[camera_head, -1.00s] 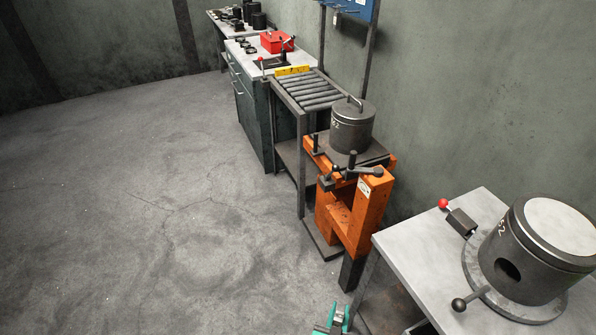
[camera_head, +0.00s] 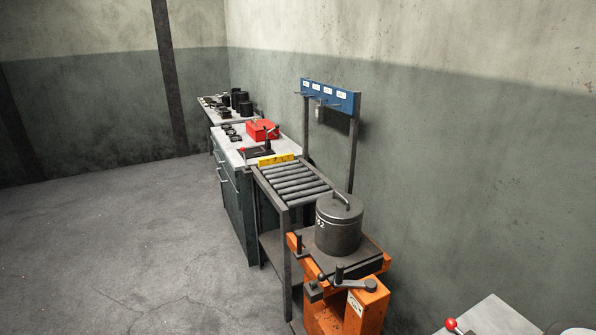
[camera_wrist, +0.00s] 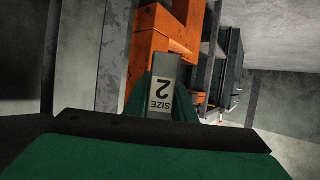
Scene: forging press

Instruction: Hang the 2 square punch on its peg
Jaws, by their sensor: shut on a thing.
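My gripper (camera_wrist: 165,95) shows in the wrist view, its green fingers shut on a grey metal block, the square punch (camera_wrist: 166,72), marked "SIZE 2" upside down in this view. The gripper is out of the head view. The blue peg board (camera_head: 328,96) stands on posts against the wall, with several pegs and small white labels along it. A small grey item (camera_head: 319,112) hangs below its left half. The label text is too small to read. The held punch is apart from the board.
An orange press stand (camera_head: 366,305) carries a dark cylinder marked 52 (camera_head: 339,225). A roller table (camera_head: 293,180) stands behind it, then a cabinet with a red box (camera_head: 262,130). A pale table (camera_head: 492,318) is at lower right. The floor on the left is clear.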

